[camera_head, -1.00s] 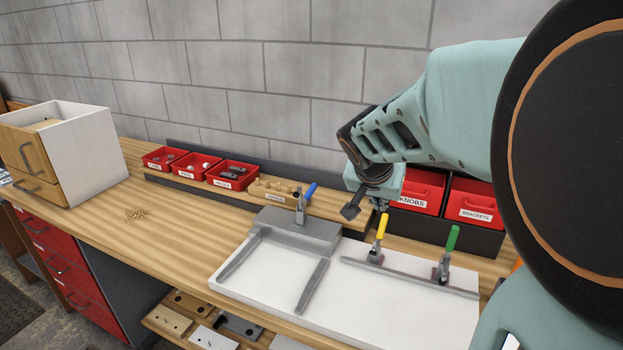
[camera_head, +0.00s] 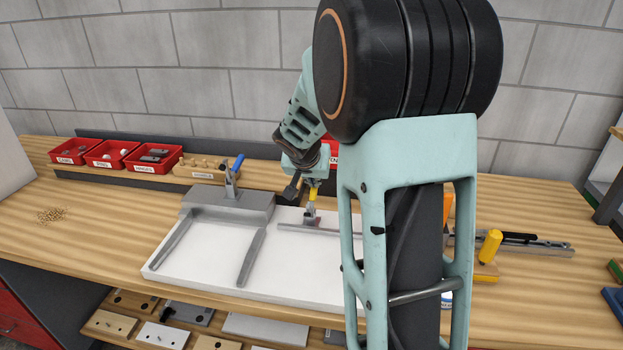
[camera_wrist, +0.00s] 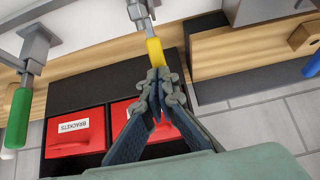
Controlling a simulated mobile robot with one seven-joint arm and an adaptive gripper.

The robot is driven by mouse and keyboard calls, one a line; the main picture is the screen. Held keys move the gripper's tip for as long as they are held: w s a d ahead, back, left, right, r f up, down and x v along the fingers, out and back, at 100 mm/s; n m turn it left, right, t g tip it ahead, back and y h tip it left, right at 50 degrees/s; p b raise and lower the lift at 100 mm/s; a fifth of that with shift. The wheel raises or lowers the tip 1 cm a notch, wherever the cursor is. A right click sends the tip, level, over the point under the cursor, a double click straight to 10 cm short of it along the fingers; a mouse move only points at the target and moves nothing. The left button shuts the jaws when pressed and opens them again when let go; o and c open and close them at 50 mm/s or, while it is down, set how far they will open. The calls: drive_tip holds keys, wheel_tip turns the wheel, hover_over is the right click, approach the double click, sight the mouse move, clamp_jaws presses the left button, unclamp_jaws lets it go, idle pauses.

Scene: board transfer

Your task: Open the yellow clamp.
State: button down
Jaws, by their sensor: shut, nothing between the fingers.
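The yellow clamp shows in the head view, with its yellow handle (camera_head: 313,193) standing roughly upright above the grey rail at the back of the white fixture board (camera_head: 200,258). In the wrist view the yellow handle (camera_wrist: 155,52) lies straight ahead of the fingertips, with its metal bracket (camera_wrist: 140,12) at the top edge. My gripper (camera_wrist: 158,76) is shut and empty, its tips at or very close to the handle's free end; I cannot tell whether they touch. In the head view my gripper (camera_head: 291,192) is just left of the handle.
A green-handled clamp (camera_wrist: 18,118) is at the wrist view's left; my arm hides it in the head view. A blue-handled clamp (camera_head: 237,165) stands on the grey block left of my gripper. Red bins (camera_wrist: 75,132) sit behind the board. The board's left part is clear.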

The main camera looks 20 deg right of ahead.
drive_tip(key=shift+w+r+p, duration=0.1)
drive_tip(key=shift+p, duration=0.9)
drive_tip(key=shift+d, duration=0.1)
drive_tip(key=shift+p, duration=0.35)
drive_tip(key=shift+w+d+f+g+y+p, duration=0.3)
drive_tip(key=shift+g+y+p, duration=0.25)
drive_tip(key=shift+p, duration=0.7)
drive_tip(key=shift+w+d+f, duration=0.15)
drive_tip(key=shift+w+f, duration=0.3)
drive_tip(key=shift+f, duration=0.1)
drive_tip(key=shift+w+d+f+b, duration=0.4)
drive_tip(key=shift+w+f+b, duration=0.25)
drive_tip(key=shift+b, duration=0.8)
